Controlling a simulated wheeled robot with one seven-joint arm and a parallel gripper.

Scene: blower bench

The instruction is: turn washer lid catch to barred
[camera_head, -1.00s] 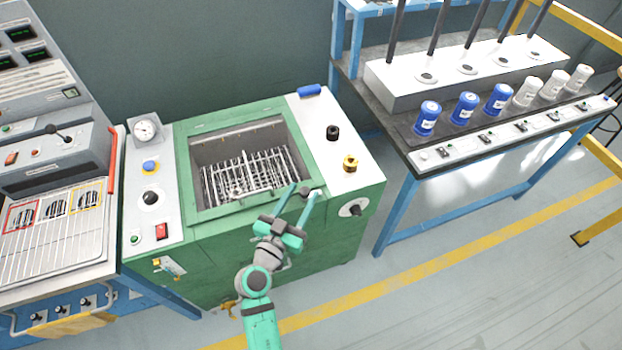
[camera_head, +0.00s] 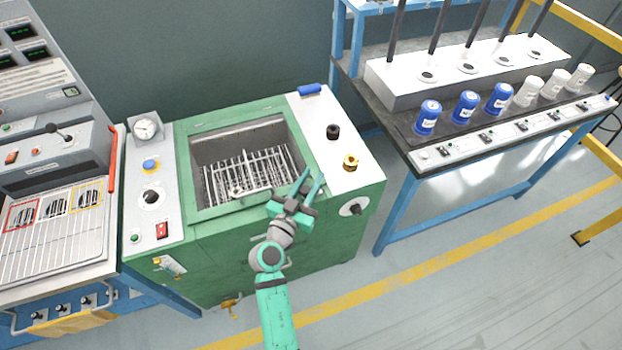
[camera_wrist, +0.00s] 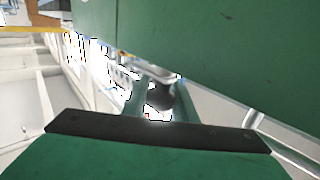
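The washer (camera_head: 225,235) is a green cabinet with a pale control strip on each side of its square top frame. My gripper (camera_head: 311,175) is over the right front corner of this frame, its two teal fingers apart. In the wrist view, a dark rounded knob (camera_wrist: 161,97) shows between the fingers (camera_wrist: 157,110), with a pale plate behind it. It may be the lid catch; whether the fingers touch it is unclear. In the head view my gripper hides most of the catch's place, so its setting cannot be read.
A wire rack (camera_head: 250,172) shows inside the washer's frame. A blue bench (camera_head: 395,215) stands right, with floor between.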

